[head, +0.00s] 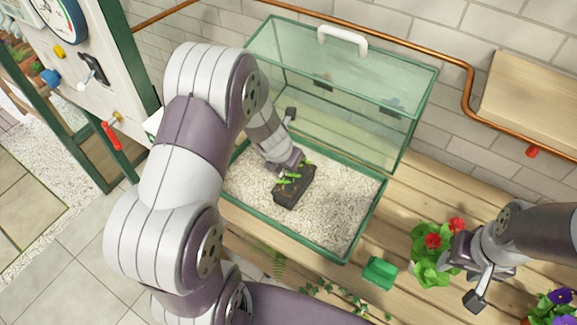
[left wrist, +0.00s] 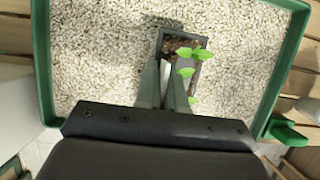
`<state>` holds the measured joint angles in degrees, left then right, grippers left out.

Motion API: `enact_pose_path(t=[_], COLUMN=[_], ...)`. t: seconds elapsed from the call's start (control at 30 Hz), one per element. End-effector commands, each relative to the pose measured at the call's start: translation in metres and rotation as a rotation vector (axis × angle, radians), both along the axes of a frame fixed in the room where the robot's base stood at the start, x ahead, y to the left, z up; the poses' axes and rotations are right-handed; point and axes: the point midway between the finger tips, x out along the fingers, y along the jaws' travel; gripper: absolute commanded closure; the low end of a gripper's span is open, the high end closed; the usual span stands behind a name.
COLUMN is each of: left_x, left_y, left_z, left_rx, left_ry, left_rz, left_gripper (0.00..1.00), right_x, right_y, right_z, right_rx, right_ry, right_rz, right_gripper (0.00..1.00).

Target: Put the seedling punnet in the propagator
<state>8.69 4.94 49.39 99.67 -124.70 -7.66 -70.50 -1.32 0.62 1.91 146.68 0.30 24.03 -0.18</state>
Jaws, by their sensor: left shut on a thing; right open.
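The seedling punnet (head: 291,195) is a small black tray with dark soil and green seedlings. It is inside the green-framed propagator (head: 364,222), over its pale gravel bed; I cannot tell whether its base touches the gravel. My left gripper (head: 290,168) reaches down into the propagator and is shut on the punnet's rear end. In the left wrist view the gripper's fingers (left wrist: 171,88) pinch the punnet (left wrist: 204,70) at its near end, partly hiding it; the propagator's green rim (left wrist: 45,70) surrounds the gravel. My right gripper (head: 470,275) is open and empty beside the red flowers.
The propagator's clear lid (head: 345,95), with a white handle (head: 342,40), stands raised at the back. A green block-like piece (head: 380,273) sits on the wooden bench outside the front right corner. Red-flowering plant (head: 428,262) stands at the right. Gravel around the punnet is clear.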

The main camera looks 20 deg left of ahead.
Motion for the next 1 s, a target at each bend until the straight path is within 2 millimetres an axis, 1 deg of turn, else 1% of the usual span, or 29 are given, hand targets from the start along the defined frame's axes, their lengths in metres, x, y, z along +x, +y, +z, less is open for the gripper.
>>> enact_pose_path(t=[0.1, 0.23, 0.27, 0.3, 0.33, 0.57, 0.7, 0.77, 0.87, 0.9, 1.0], left_x=[0.000, 0.000, 0.000, 0.000, 0.000, 0.000, -0.001, -0.004, -0.012, -0.016, -0.026], left_y=[0.000, 0.000, 0.000, 0.000, 0.000, 0.000, 0.000, 0.001, 0.002, 0.003, 0.004], left_z=[0.001, -0.004, -0.003, -0.002, -0.002, -0.002, 0.006, 0.015, 0.037, 0.048, 0.071], left_rx=[0.000, 0.000, 0.000, 0.000, 0.000, 0.000, 0.000, 0.000, 0.001, 0.000, -0.001], left_ry=[0.000, 0.001, 0.001, 0.001, 0.001, 0.001, 0.001, 0.000, 0.000, -0.001, 0.000], left_rz=[0.000, 0.000, 0.000, 0.000, 0.000, 0.000, 0.001, 0.001, 0.001, 0.001, 0.002], left_gripper=[1.00, 1.00, 0.85, 0.72, 0.66, 0.66, 0.66, 0.66, 0.66, 0.66, 0.66], right_x=[0.000, 0.000, 0.000, 0.000, 0.000, 0.000, 0.000, 0.000, 0.000, 0.000, 0.000], right_y=[0.000, 0.000, 0.000, 0.000, 0.000, 0.000, 0.000, 0.000, 0.000, 0.000, 0.000], right_z=[0.001, -0.003, -0.002, -0.002, -0.002, -0.002, 0.005, 0.009, 0.019, 0.025, 0.037], right_rx=[0.000, 0.000, 0.000, 0.000, 0.000, 0.000, 0.000, 0.000, 0.000, 0.000, 0.000], right_ry=[0.000, 0.000, 0.000, 0.000, 0.000, 0.000, 0.000, 0.000, 0.000, 0.000, 0.000], right_rz=[0.000, 0.000, 0.000, 0.000, 0.000, 0.000, 0.000, 0.000, 0.000, 0.000, 0.000], right_gripper=[0.49, 0.49, 0.49, 0.49, 0.49, 0.49, 0.49, 0.49, 0.49, 0.49, 0.49])
